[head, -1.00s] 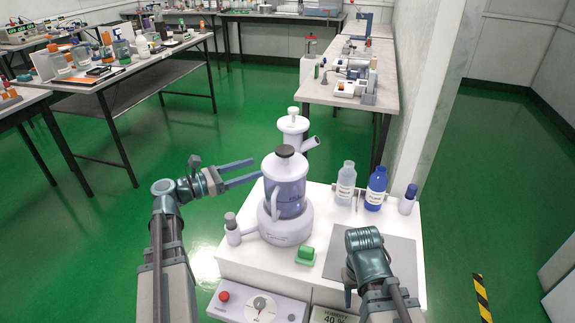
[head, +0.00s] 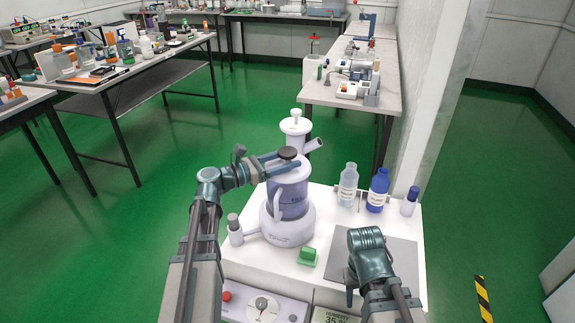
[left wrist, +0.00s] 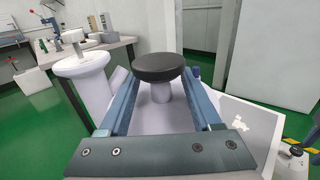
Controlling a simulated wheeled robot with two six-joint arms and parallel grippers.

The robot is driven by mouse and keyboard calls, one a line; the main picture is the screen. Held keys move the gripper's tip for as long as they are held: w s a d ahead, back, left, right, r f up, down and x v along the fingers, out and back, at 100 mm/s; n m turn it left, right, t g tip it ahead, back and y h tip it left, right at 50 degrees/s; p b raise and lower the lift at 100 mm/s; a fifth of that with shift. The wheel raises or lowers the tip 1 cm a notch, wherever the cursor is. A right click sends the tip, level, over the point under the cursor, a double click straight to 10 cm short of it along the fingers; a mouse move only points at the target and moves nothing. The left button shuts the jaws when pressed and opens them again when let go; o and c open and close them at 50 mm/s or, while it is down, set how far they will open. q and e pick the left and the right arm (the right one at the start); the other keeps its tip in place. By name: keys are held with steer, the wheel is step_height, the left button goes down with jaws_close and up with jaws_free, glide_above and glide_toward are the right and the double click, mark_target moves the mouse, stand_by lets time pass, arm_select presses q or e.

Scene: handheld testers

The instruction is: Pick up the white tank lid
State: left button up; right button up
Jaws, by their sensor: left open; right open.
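The white tank lid (head: 289,173) sits on the translucent bluish tank (head: 293,204) of the white humidifier, with a round black knob (head: 287,152) on top. My left gripper (head: 283,162) is open, its two fingers reaching in from the left at the height of the knob. In the left wrist view the black knob (left wrist: 158,67) and its pale stem stand between the spread fingers, with a gap on each side. The lid (left wrist: 152,115) shows below them, partly hidden. My right gripper (head: 350,290) hangs over the grey mat, away from the lid; its fingers are mostly hidden.
A white capped column (head: 295,128) with a side spout stands just behind the tank. A clear bottle (head: 347,187), a blue bottle (head: 377,190) and a small blue-capped bottle (head: 410,202) stand at right. A green block (head: 307,256) lies in front. The grey mat (head: 402,262) has bare room.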

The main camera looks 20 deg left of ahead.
arm_select(q)
steer(key=shift+w+d, duration=0.15)
steer(key=shift+d, duration=0.05)
jaws_close()
steer(key=shift+r, duration=0.2)
stand_by(0.4)
